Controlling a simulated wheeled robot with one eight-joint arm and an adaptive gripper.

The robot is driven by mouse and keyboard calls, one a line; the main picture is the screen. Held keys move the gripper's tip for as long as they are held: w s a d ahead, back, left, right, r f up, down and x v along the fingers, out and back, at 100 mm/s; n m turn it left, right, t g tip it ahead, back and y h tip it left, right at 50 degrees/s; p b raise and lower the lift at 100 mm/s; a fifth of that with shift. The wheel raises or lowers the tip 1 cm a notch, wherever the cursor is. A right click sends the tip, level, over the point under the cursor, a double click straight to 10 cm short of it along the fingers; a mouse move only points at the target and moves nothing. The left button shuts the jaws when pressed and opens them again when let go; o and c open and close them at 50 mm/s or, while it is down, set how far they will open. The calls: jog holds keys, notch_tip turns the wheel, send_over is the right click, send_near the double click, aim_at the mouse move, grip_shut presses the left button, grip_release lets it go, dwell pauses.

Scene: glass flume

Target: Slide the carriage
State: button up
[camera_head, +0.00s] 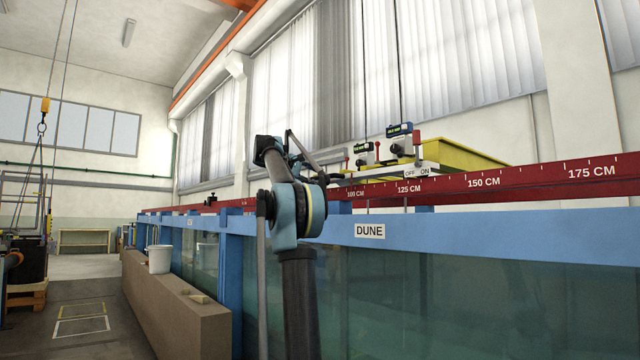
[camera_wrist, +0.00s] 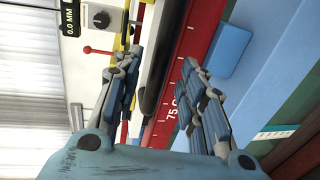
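The carriage (camera_head: 437,168) is a pale platform with an OFF/ON label, above the red rail right of my arm in the head view. Point gauges with small displays stand on it. In the head view my arm hides the fingers.
The red scale rail (camera_head: 485,182) runs along the blue flume frame (camera_head: 480,226), above glass walls. A yellow tub (camera_head: 460,154) sits behind the gauges. A brown ledge (camera_head: 185,318) with a white bucket (camera_head: 159,259) stands left of my arm. The floor further left is partly open.

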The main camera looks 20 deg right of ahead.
aim_at(319, 177)
jog(key=shift+x, duration=2.1)
grip_shut()
